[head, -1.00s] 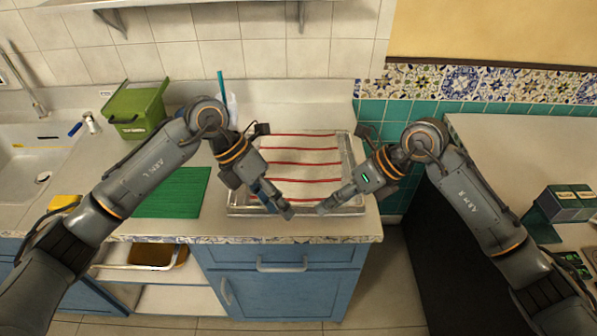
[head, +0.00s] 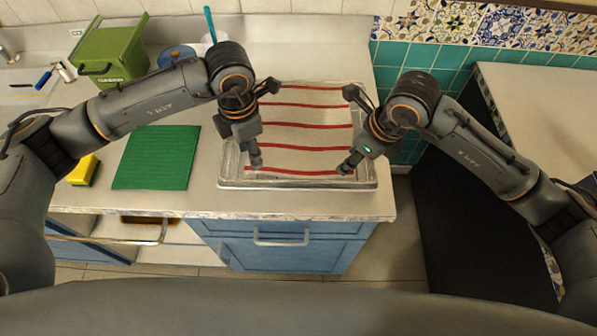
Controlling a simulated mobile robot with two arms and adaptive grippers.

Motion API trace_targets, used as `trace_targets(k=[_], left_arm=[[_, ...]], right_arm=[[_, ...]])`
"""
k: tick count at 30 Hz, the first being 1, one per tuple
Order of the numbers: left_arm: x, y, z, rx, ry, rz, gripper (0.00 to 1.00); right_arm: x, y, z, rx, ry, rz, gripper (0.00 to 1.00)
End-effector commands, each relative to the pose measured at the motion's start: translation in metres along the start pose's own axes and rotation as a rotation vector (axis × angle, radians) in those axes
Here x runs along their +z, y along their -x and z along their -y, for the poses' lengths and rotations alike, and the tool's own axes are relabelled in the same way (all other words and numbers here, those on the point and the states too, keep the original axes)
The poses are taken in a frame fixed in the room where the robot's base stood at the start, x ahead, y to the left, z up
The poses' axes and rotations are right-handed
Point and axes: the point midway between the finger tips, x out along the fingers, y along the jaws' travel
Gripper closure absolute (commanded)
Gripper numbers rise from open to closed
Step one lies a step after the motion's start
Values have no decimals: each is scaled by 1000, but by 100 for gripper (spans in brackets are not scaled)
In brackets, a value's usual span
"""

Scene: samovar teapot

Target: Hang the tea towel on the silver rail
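The tea towel (head: 310,125), pale with several red stripes, lies spread flat in a shallow clear or metallic tray (head: 300,186) on the counter. My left gripper (head: 257,163) points down at the towel's near left corner. My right gripper (head: 345,168) points down at its near right corner. Both look narrow from here; whether the fingers are open or closed on the cloth is unclear. The towel shows no visible lift. A silver rail (head: 115,241) runs below the counter's front edge at the left, in front of the open shelf.
A green mat (head: 157,157), a yellow sponge (head: 84,170) and a green bin (head: 110,55) are on the counter to the left. A blue drawer with a silver handle (head: 281,240) is below the tray. A floor gap separates the right-hand counter (head: 545,105).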

Motion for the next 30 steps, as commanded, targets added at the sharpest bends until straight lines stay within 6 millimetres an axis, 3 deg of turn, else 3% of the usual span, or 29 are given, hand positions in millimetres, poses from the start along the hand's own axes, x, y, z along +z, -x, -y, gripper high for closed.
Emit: trace_targets(k=[6, 20, 30], left_arm=[[0, -15, 0, -1, 0, 0, 57], [0, -23, 0, -1, -1, 1, 57], [0, -21, 0, -1, 0, -1, 90]], right_arm=[[-4, -14, 0, 0, -1, 0, 57], [-6, -21, 0, 0, 0, 2, 57], [-6, -20, 0, 0, -1, 0, 90]])
